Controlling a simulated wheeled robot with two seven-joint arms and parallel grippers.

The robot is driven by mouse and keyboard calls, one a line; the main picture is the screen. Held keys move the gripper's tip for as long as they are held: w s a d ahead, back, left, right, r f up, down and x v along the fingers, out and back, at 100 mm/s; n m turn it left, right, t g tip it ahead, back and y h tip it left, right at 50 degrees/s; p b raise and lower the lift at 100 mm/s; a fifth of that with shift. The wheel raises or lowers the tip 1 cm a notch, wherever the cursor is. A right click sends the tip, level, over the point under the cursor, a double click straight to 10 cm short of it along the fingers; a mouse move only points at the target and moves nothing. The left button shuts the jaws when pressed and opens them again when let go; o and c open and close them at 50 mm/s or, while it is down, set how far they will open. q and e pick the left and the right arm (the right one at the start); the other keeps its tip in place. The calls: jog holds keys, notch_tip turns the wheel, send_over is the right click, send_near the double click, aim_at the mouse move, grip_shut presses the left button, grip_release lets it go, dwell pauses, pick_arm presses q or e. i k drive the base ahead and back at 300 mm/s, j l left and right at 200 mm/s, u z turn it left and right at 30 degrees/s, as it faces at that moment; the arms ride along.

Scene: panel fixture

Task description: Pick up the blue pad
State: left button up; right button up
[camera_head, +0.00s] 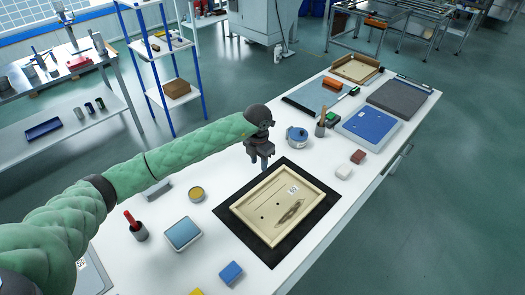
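Several blue things could be the blue pad. A small blue block-like pad (231,272) lies on the white table at the bottom middle. A square container with a light blue top (183,233) stands left of it. A flat blue sheet (369,125) lies on a grey board at the right. My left gripper (259,166) is above the table, just behind the wooden panel tray (237,208). Its fingers point down, look apart and hold nothing visible. It is well away from all the blue things. My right gripper is not in view.
The panel tray sits on a black mat (270,256). A cup with a red handle (138,231) and a yellow-topped tin (196,194) stand left.

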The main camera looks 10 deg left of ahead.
aim_at(232, 271)
jog(key=k+l, duration=0.15)
jog(key=k, duration=0.35)
jog(key=k+l, duration=0.15)
jog(key=k, duration=0.35)
jog(key=k+l, duration=0.15)
jog(key=k, duration=0.3)
